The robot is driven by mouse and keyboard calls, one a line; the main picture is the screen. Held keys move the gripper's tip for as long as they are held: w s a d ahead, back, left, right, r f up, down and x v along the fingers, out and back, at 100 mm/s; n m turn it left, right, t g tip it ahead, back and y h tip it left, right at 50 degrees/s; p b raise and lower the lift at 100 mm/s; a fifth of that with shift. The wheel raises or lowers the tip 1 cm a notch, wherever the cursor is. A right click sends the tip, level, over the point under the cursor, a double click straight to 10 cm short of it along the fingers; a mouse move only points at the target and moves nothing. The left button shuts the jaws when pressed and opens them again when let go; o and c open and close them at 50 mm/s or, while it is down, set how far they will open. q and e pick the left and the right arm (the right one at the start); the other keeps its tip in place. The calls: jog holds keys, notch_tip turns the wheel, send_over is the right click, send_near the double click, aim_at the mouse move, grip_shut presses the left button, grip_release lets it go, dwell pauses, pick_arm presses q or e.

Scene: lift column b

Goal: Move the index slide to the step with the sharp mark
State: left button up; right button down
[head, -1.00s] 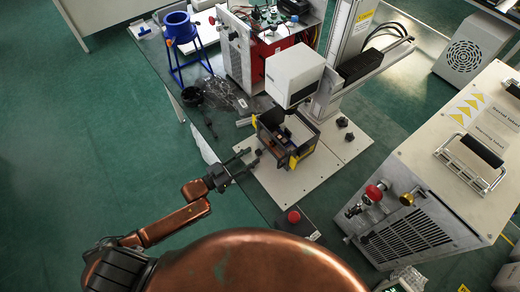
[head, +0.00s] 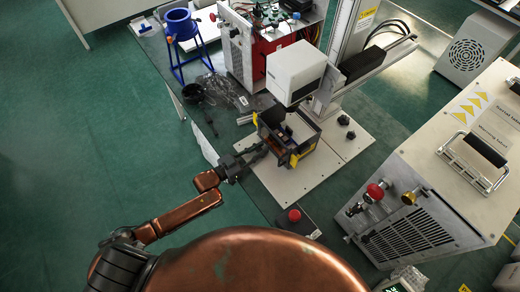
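A black-framed fixture (head: 306,148) with yellow clips stands on a pale base plate (head: 282,185) under a white box-shaped head. An index slide and its step marks cannot be made out at this size; any sharp mark is too small to read. My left gripper (head: 259,152) reaches in from the left over the plate. Its fingertips are at the left side of the fixture; whether they touch it or hold anything cannot be told. My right gripper is out of view.
The white head (head: 295,72) hangs over the fixture from a column. A red button (head: 294,215) sits at the bench's front edge. A large grey machine (head: 440,180) stands at right.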

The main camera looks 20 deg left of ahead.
pick_arm(q)
grip_shut()
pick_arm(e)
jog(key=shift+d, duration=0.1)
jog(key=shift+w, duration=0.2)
